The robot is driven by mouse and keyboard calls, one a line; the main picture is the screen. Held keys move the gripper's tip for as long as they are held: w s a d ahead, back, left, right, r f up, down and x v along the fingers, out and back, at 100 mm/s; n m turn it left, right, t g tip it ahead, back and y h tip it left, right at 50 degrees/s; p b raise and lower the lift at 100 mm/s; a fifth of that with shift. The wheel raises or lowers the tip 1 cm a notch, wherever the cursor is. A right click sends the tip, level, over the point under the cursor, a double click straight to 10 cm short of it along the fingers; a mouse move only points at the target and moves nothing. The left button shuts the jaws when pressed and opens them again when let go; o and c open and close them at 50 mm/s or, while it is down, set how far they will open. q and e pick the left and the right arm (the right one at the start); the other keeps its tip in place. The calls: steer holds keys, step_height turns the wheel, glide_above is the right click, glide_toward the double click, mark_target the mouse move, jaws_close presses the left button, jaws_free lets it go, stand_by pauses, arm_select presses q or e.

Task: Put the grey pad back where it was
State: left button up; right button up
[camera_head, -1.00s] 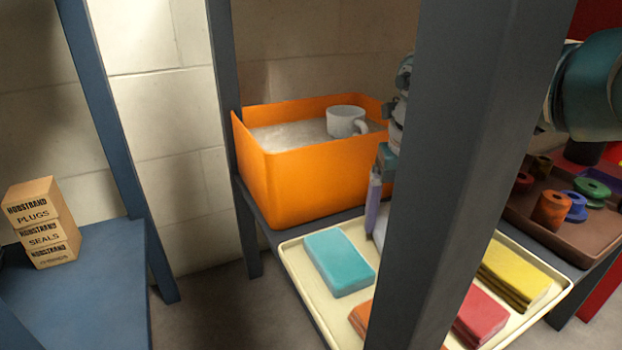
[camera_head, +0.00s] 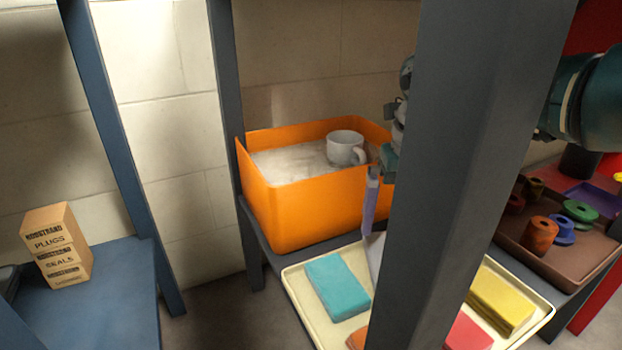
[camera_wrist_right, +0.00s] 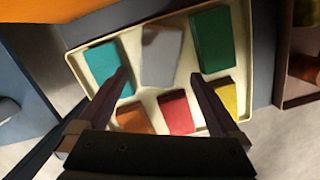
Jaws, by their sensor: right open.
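The grey pad (camera_wrist_right: 161,55) lies in the cream tray (camera_wrist_right: 252,60), in the far row between a teal pad (camera_wrist_right: 100,68) and a green pad (camera_wrist_right: 211,40) in the right wrist view. In the head view only a sliver of the grey pad (camera_head: 375,258) shows, the rest hidden by a dark post. My right gripper (camera_wrist_right: 160,77) is open above the tray. Its fingers appear on either side of the grey pad's near end and hold nothing. In the head view the post hides most of this gripper. My left gripper is not in view.
Orange (camera_wrist_right: 134,117), red (camera_wrist_right: 176,112) and yellow (camera_wrist_right: 226,96) pads fill the near row. The dark post (camera_head: 460,150) stands in front. An orange bin (camera_head: 310,210) with a white mug (camera_head: 344,147) is behind the tray. A brown tray (camera_head: 560,250) with spools is right.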

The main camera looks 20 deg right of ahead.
arm_select(q)
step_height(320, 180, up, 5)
steer(key=p, duration=0.3)
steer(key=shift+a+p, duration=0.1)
steer(key=shift+p, duration=0.2)
arm_select(e)
step_height(320, 180, up, 6)
steer(key=shift+s+a+r, duration=0.15)
steer(key=shift+s+r, duration=0.05)
steer(key=shift+s, duration=0.25)
